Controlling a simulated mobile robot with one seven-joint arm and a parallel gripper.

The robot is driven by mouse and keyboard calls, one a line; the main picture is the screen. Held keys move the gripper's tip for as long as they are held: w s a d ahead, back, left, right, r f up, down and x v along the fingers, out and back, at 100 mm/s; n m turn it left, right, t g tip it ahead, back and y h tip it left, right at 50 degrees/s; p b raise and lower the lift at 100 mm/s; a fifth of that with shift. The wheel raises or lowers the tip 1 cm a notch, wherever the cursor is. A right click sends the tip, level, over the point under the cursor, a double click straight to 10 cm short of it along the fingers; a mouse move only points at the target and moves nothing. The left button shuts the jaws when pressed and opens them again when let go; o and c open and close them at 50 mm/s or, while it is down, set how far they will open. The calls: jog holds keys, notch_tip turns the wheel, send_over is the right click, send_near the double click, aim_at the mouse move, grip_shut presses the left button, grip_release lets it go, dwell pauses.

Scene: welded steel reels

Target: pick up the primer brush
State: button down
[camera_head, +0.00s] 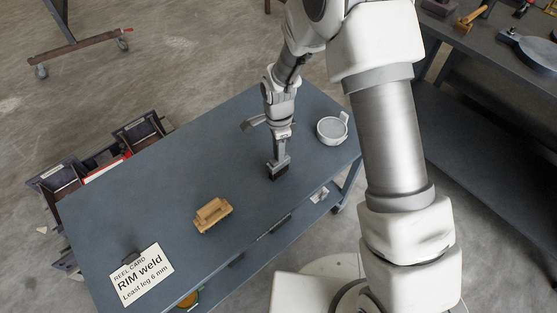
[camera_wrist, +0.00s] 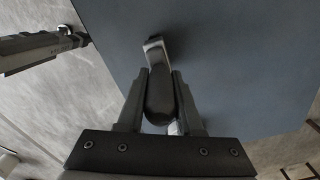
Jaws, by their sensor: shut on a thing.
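My gripper (camera_head: 278,166) is low over the blue-grey table (camera_head: 150,190), right of its middle. In the wrist view its two fingers (camera_wrist: 160,100) are closed on a dark, rounded handle with a shiny metal part (camera_wrist: 155,52) at its far end. This looks like the primer brush (camera_wrist: 159,98). In the head view only a dark piece shows at the fingertips, and the gripper hides the rest. I cannot tell whether it touches the table.
A pale round pot with a handle (camera_head: 332,130) stands right of my gripper. A wooden block with a raised grip (camera_head: 212,215) and a white reel card (camera_head: 140,275) lie to the left. Dark bins (camera_head: 60,178) stand beyond the table's left edge. Much of the tabletop is clear.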

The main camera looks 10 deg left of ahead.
jog(key=shift+r, duration=0.1)
notch_tip(320, 180, up, 4)
jog(key=shift+d+r, duration=0.1)
jog(key=shift+r, duration=0.15)
jog(key=s+d+r+p, duration=0.1)
jog(key=s+d+r, duration=0.4)
jog(key=d, duration=0.5)
jog(key=shift+d+r, duration=0.15)
jog(key=shift+r, duration=0.5)
jog(key=shift+s, duration=0.1)
dwell(0.9)
